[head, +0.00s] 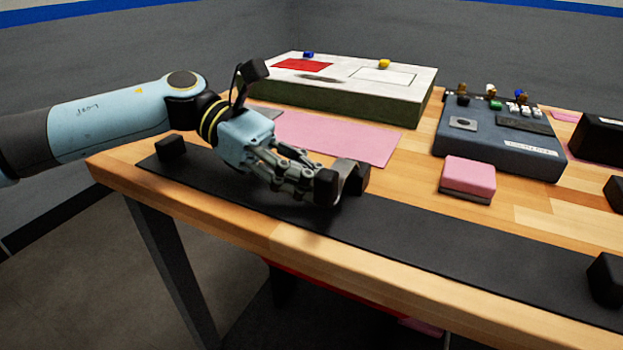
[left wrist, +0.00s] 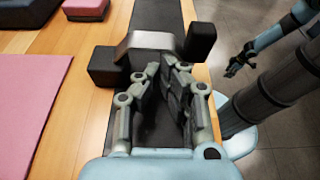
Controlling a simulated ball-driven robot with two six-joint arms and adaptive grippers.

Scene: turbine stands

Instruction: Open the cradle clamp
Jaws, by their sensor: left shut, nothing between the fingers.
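The cradle clamp appears to be the grey metal piece (head: 347,168) between black blocks on the long black mat. In the left wrist view the grey piece (left wrist: 150,47) lies just beyond my fingertips, with a black block (left wrist: 201,40) on its right and another (left wrist: 103,62) on its left. My left gripper (head: 318,187) is low over the mat, shut and empty, its tips close to the clamp; contact cannot be told. In the left wrist view its fingers (left wrist: 163,75) come together. My right gripper (left wrist: 240,66) hangs beside the table, fingers apart and seemingly empty.
The black mat (head: 450,245) runs along the table's front edge, with black blocks at its left (head: 171,145) and right (head: 606,278) ends. Behind are a pink sheet (head: 335,137), a white-topped box (head: 420,85), a pink block (head: 468,175) and a blue-grey tool box (head: 500,150).

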